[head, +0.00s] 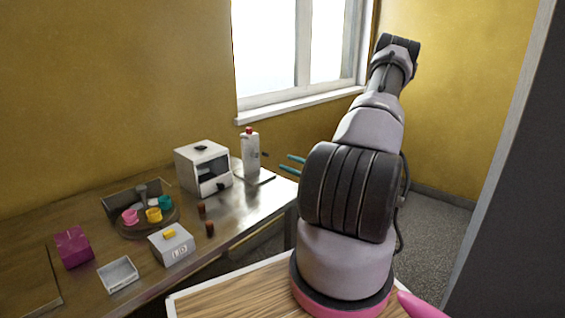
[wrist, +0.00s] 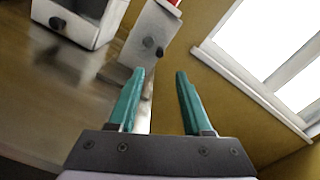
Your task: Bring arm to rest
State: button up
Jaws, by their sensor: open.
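My arm (head: 350,190) rises from the right of the head view, bends at the top and hides most of my wrist. My gripper (head: 292,163) shows only as two teal fingertips sticking out left of the arm, near the table's right end. In the wrist view my gripper (wrist: 158,85) is open, with its two teal fingers apart and nothing between them. A white upright device with a red top (head: 250,152) stands ahead of the fingers; it also shows in the wrist view (wrist: 150,38), tilted by the camera angle.
On the metal-topped table (head: 262,205) stand a white box machine (head: 203,167), a round tray (head: 128,230) with coloured cups, a labelled box (head: 171,246), a magenta box (head: 73,247) and an empty white tray (head: 118,275). A window (head: 295,50) and yellow walls lie behind.

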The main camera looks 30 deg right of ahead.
jog(key=shift+s, duration=0.1)
dwell(0.4)
jog(key=s+a+r+n+g+y, duration=0.35)
jog(key=a+r+n+g, duration=0.3)
jog(key=a+r, duration=0.3)
jog(key=s+a+r+n+g+y, duration=0.35)
jog(key=a+r+n+g, duration=0.25)
jog(key=a+r+n, duration=0.4)
jog(key=s+a+r+n+t+h, duration=0.2)
jog(key=s+r+n+h, duration=0.3)
jog(key=s+r+h, duration=0.6)
jog(key=s+a+r, duration=0.1)
jog(key=s+r, duration=0.3)
jog(key=s, duration=0.3)
jog(key=shift+s+n+t, duration=0.3)
jog(key=shift+n+t, duration=0.05)
